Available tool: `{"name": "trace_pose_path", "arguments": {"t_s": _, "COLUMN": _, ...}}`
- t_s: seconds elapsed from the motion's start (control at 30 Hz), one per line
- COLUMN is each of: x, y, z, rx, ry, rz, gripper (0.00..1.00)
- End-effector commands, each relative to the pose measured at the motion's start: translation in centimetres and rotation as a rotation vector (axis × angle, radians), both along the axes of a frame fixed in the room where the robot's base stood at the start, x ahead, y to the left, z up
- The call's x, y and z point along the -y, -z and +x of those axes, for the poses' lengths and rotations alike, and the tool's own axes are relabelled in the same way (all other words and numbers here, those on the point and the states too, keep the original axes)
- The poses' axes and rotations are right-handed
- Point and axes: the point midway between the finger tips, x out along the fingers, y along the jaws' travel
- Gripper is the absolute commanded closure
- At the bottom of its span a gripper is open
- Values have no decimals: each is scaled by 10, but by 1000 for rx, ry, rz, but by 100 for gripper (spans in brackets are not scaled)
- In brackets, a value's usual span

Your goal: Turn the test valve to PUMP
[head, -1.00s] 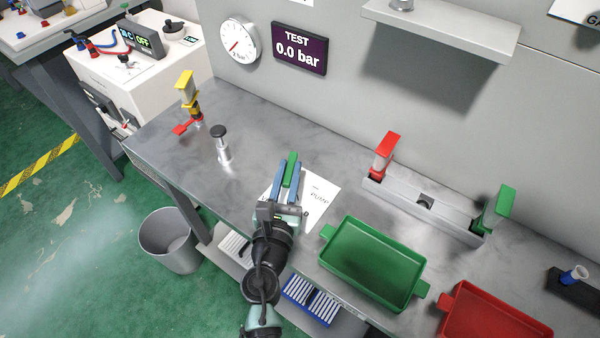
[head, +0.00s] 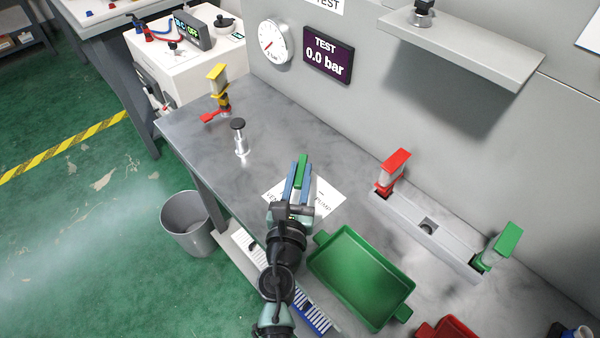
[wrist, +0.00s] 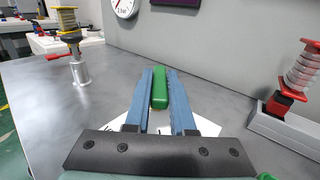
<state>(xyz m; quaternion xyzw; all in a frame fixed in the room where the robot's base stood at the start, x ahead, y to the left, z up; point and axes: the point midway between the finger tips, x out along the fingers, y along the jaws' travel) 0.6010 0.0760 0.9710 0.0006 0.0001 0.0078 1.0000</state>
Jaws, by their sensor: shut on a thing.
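The green valve handle (head: 301,171) stands over a white card on the bench, its long side pointing toward the wall. The card (head: 330,190) bears VENT on the left and PUMP on the right; the handle lies between the two words. My gripper (head: 299,172) is shut on the handle, with a blue finger along each side. In the wrist view the handle (wrist: 160,88) sits between the fingers (wrist: 160,78). The valve's body is hidden below. The TEST display (head: 327,54) reads 0.0 bar, and the round gauge (head: 273,41) hangs left of it.
A metal post (head: 240,138) and a yellow-and-red fixture (head: 217,90) stand left. A grey rack (head: 445,238) with red and green-topped parts lies right. A green tray (head: 360,280) is close at my gripper's right; a red tray (head: 447,330) is beyond. A shelf (head: 470,52) overhangs the back.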

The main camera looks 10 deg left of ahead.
Motion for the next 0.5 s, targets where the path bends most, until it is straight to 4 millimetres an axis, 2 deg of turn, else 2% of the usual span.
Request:
{"name": "trace_pose_path", "arguments": {"t_s": 0.03, "x": 0, "y": 0, "z": 0, "rx": 0, "ry": 1, "rz": -1, "gripper": 100}}
{"name": "trace_pose_path", "arguments": {"t_s": 0.07, "x": 0, "y": 0, "z": 0, "rx": 0, "ry": 1, "rz": -1, "gripper": 72}}
{"name": "trace_pose_path", "arguments": {"t_s": 0.2, "x": 0, "y": 0, "z": 0, "rx": 0, "ry": 0, "rz": -1, "gripper": 48}}
{"name": "trace_pose_path", "arguments": {"t_s": 0.5, "x": 0, "y": 0, "z": -1, "rx": 0, "ry": -1, "rz": -1, "gripper": 48}}
